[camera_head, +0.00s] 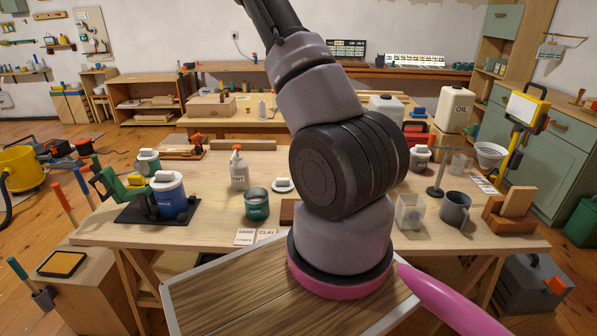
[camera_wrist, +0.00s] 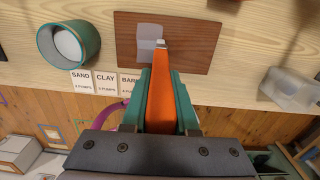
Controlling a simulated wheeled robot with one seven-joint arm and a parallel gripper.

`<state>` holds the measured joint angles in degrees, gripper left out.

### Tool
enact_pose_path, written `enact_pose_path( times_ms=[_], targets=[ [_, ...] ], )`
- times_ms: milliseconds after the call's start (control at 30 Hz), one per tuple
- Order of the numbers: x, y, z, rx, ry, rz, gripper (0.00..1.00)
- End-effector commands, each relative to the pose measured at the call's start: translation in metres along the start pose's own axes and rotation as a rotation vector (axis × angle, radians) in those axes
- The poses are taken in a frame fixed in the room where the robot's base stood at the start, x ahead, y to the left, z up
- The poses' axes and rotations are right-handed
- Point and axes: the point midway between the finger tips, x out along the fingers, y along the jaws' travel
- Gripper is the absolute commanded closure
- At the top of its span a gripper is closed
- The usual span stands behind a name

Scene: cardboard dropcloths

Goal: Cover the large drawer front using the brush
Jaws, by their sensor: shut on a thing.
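My gripper (camera_wrist: 161,75) shows in the wrist view, its green fingers shut on the orange brush (camera_wrist: 160,95). The brush's pale tip is over a flat brown wooden panel, which looks like the drawer front (camera_wrist: 190,60); I cannot tell whether it touches. A pale grey patch (camera_wrist: 149,32) lies on the panel beside the tip; the rest of the visible face is brown. In the head view my arm hides the gripper and brush, and only a brown edge of the panel (camera_head: 288,212) shows.
A green cup with pale contents (camera_wrist: 68,42) stands left of the panel, near cards (camera_wrist: 81,82) marked SAND, CLAY and BARK. A clear container (camera_wrist: 288,90) stands right. The head view shows a tint bottle (camera_head: 238,170) and grey mug (camera_head: 455,209) on the workbench (camera_head: 345,236).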

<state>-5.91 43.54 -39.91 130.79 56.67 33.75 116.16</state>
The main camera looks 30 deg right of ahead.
Motion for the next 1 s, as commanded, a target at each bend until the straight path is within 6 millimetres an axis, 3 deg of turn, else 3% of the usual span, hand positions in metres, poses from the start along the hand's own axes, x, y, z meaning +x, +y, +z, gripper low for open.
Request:
enact_pose_path(
  times_ms=[267,700,867,1000],
  targets=[
    [0.000,-0.018,0.000,0.002,0.000,0.000,1.00],
    [0.003,-0.075,0.000,0.002,0.001,-0.002,1.00],
    [0.004,-0.074,-0.001,-0.002,0.002,-0.004,1.00],
    [0.003,-0.054,-0.001,-0.006,0.004,-0.004,1.00]
  ],
)
